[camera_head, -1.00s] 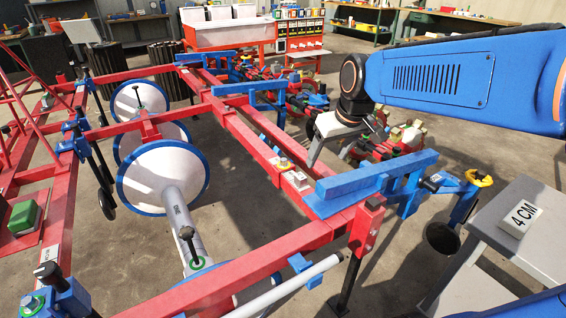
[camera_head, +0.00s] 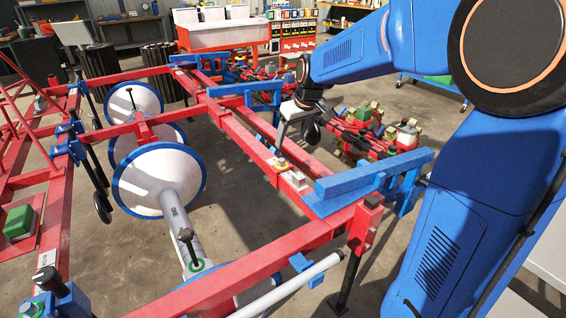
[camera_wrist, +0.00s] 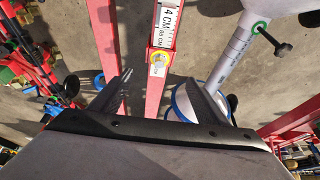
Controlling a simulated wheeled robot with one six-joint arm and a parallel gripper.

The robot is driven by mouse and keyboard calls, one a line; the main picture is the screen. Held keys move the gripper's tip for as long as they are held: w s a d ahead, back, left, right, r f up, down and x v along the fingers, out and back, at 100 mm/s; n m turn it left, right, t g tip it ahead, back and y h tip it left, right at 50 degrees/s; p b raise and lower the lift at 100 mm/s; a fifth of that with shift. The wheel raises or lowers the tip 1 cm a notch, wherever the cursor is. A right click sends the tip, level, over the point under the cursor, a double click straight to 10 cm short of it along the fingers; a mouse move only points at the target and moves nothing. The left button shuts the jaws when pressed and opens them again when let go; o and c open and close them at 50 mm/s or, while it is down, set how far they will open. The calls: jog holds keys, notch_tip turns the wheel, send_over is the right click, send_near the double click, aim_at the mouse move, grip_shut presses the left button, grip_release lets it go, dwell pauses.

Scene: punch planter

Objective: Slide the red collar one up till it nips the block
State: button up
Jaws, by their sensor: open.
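A red collar around the knob is hard to tell from the red bar. My gripper (camera_wrist: 160,82) is open and empty, its fingers apart on either side of the bar. In the head view my gripper (camera_head: 283,143) hangs over the frame beyond the knob; contact cannot be told.
A blue beam (camera_head: 372,172) sits across the near right corner of the red frame. White discs with blue rims (camera_head: 158,180) and a grey tube (camera_head: 176,215) fill the space inside the frame. Red and green machinery (camera_head: 370,128) stands behind my arm.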

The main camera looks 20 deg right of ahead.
aim_at(283, 161)
jog(key=x, duration=1.4)
jog(key=shift+w+f, duration=0.15)
jog(key=shift+f, duration=0.1)
